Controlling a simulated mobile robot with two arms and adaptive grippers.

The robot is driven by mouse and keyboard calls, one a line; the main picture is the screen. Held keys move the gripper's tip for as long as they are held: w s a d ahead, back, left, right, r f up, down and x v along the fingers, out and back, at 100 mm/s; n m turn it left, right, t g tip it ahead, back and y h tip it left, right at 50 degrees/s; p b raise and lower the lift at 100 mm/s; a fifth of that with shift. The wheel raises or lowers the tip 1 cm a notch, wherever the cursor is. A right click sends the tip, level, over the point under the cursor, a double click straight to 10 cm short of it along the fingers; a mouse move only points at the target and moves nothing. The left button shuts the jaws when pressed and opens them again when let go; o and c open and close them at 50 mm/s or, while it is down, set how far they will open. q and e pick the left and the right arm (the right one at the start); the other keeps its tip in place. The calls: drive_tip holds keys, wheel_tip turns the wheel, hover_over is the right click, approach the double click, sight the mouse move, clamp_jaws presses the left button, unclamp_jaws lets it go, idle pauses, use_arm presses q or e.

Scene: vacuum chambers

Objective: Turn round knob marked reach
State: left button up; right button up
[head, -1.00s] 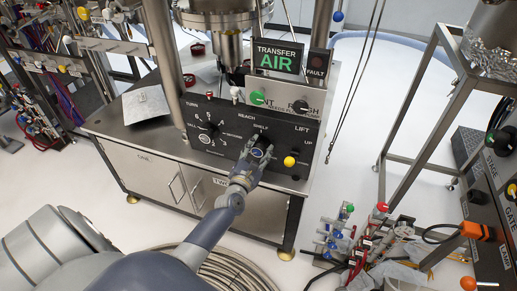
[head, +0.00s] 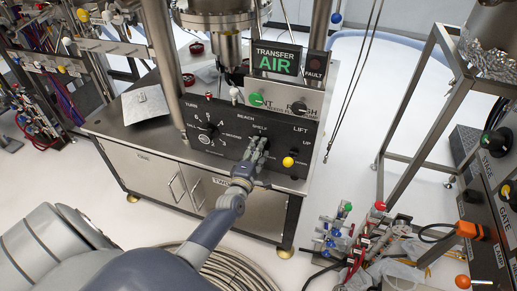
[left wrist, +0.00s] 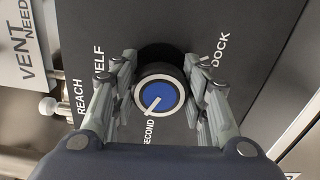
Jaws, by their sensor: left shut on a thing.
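The round reach knob (left wrist: 158,98) has a blue cap with a white pointer line and a pale ring. In the left wrist view, its pointer aims down-left toward the word SECOND; SHELF and DOCK are also readable. My left gripper (left wrist: 160,95) has its fingers on both sides of the knob and is shut on it. In the head view, my left gripper (head: 257,149) is at the black panel (head: 228,148) under the word REACH, and its fingers hide most of the knob. My right gripper is not in view.
On the same panel, a turn knob (head: 208,125) is to the left and a yellow lift knob (head: 288,162) is close on the right. A green vent knob (head: 257,98) is above. A lit sign (head: 276,60) reads TRANSFER AIR. Tubes and fittings (head: 345,235) lie on the floor at right.

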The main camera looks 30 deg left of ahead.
use_arm(q)
drive_tip(key=m+p, duration=0.1)
drive_tip(key=m, duration=0.3)
drive_tip(key=shift+m, duration=0.3)
drive_tip(key=m+p, duration=0.1)
drive_tip(key=m, duration=0.4)
drive_tip(key=shift+f, duration=0.1)
drive_tip(key=m, duration=0.6)
drive_tip(key=shift+a+f+p, duration=0.1)
drive_tip(key=shift+a+p, duration=0.05)
drive_tip(key=shift+p, duration=0.25)
drive_tip(key=m, duration=0.4)
drive_tip(key=shift+a, duration=0.1)
drive_tip(key=m, duration=0.5)
drive_tip(key=shift+a+f, duration=0.1)
drive_tip(key=m+b, duration=0.1)
drive_tip(key=m, duration=0.3)
drive_tip(key=shift+s+a, duration=0.1)
drive_tip(key=m+b, duration=0.1)
drive_tip(key=m, duration=0.4)
drive_tip(key=shift+b, duration=0.35)
drive_tip(key=m, duration=0.1)
drive_tip(key=m+b, duration=0.1)
drive_tip(key=m, duration=0.2)
drive_tip(key=shift+r+b, duration=0.25)
drive_tip(key=shift+b, duration=0.15)
drive_tip(key=shift+m, duration=0.4)
